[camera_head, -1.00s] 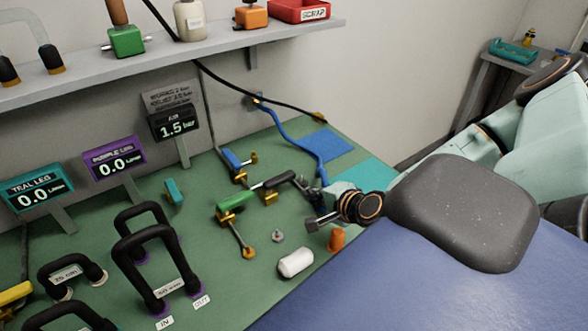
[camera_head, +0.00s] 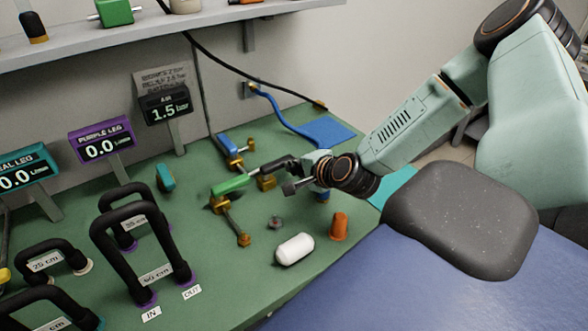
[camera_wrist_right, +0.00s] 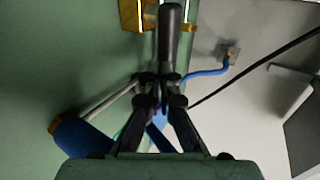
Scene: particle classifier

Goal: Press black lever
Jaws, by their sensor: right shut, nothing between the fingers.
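The black lever (camera_head: 279,164) is a dark handle beside the green-handled lever (camera_head: 231,186) on the green bench. In the right wrist view the black lever (camera_wrist_right: 171,35) stands just beyond my fingertips and lines up with them. My right gripper (camera_head: 308,168) is shut and empty at the right end of the black lever; in the wrist view its fingertips (camera_wrist_right: 162,82) meet or nearly meet the lever's end. I cannot tell whether they touch. My left gripper is not in view.
A blue lever (camera_head: 227,145) stands behind. A white cylinder (camera_head: 294,249) and an orange piece (camera_head: 339,226) lie in front. A blue hose (camera_head: 281,116) runs behind the gripper. Black hose loops (camera_head: 140,250) and displays (camera_head: 102,147) fill the left side; a shelf (camera_head: 100,53) hangs above.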

